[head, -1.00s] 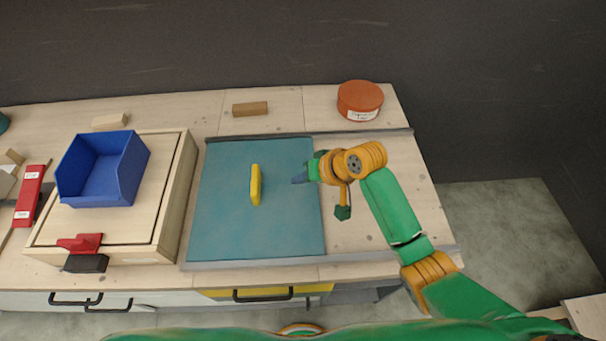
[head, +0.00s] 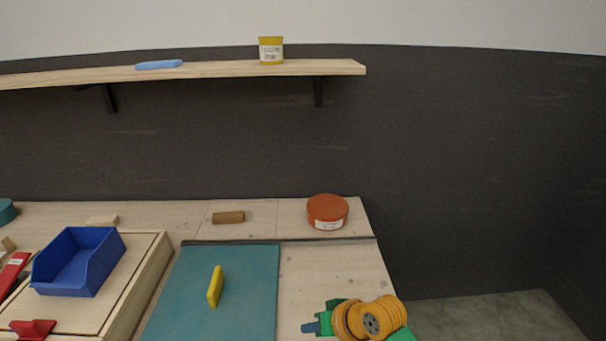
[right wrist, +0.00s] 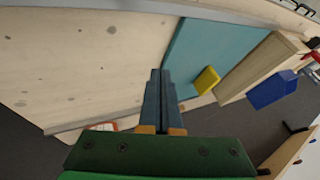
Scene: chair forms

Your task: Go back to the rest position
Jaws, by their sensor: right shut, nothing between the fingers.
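My right gripper (head: 312,327) is at the bottom of the head view, over the bare wood right of the teal mat (head: 250,265). Its fingers point left and are shut with nothing between them. The right wrist view also shows the two blue fingers (right wrist: 162,100) pressed together. A yellow piece (head: 215,286) stands on the teal mat, apart from the gripper; it also shows in the right wrist view (right wrist: 206,80). My left gripper is in neither view.
A blue bin (head: 78,262) sits on a wooden panel at the left. An orange round tin (head: 327,212) and a brown block (head: 228,217) stand at the back. A shelf (head: 220,69) on the wall holds a yellow tin (head: 271,50) and a blue piece (head: 159,65). The bench ends at the right.

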